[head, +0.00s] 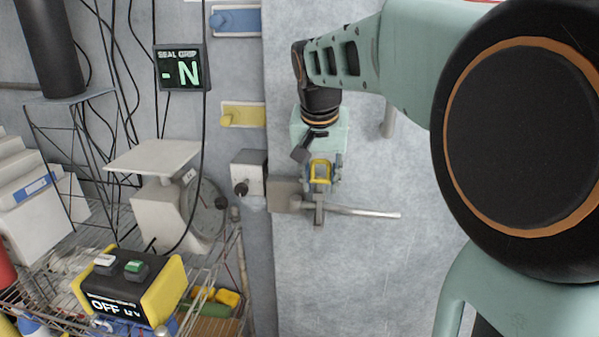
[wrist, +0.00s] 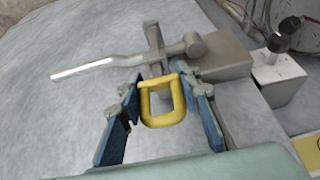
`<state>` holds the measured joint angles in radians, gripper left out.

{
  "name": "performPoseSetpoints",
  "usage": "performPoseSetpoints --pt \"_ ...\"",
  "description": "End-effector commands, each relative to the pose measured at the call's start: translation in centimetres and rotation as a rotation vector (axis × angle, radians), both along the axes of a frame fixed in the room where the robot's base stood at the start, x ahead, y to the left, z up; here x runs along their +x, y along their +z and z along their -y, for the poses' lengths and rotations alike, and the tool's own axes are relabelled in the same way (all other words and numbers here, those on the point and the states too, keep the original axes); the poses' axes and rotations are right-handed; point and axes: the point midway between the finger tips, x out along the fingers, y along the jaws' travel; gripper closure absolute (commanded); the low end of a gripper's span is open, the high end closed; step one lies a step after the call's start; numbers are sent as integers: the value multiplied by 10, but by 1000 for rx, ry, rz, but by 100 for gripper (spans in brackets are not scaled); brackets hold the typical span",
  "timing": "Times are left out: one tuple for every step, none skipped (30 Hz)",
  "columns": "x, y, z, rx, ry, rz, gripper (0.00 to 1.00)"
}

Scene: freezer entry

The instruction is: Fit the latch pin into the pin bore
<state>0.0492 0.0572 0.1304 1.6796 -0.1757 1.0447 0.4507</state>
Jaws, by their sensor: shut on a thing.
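The latch pin shows as a yellow D-shaped handle (wrist: 163,103) between my fingers; its shank is not clearly visible. My gripper (wrist: 166,98) has blue-padded fingers on both sides of the handle and is shut on it. In the head view my gripper (head: 321,172) is at the grey latch on the pale panel, with the yellow handle (head: 320,170) between its fingers. The latch has an upright grey bar (wrist: 154,42) and a long lever (wrist: 85,69). The handle is in front of the bar. The pin bore is hidden, so I cannot tell whether the pin is in it.
A grey block (head: 285,194) and a white box with a black knob (head: 247,175) are left of the latch. A dial scale (head: 172,205) and a yellow-sided button box (head: 127,290) stand on a wire shelf. A display (head: 181,68) reads "-N". The panel below the lever is clear.

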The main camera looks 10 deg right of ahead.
Motion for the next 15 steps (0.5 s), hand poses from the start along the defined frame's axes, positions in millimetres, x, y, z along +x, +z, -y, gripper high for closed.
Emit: performPoseSetpoints --pt "0 -2 0 0 0 0 97" --pt "0 -3 0 0 0 0 97" --pt "0 -4 0 0 0 0 97" --pt "0 -4 0 0 0 1 97" --pt "0 -5 0 0 0 1 97" --pt "0 -6 0 0 0 1 97" --pt "0 -6 0 0 0 1 97" --pt "0 -7 0 0 0 1 97" --pt "0 -8 0 0 0 1 97" --pt "0 -9 0 0 0 1 97" --pt "0 -9 0 0 0 1 97" --pt "0 -10 0 0 0 1 97" --pt "0 -11 0 0 0 1 97" --pt "0 -11 0 0 0 1 97" --pt "0 -12 0 0 0 1 97"
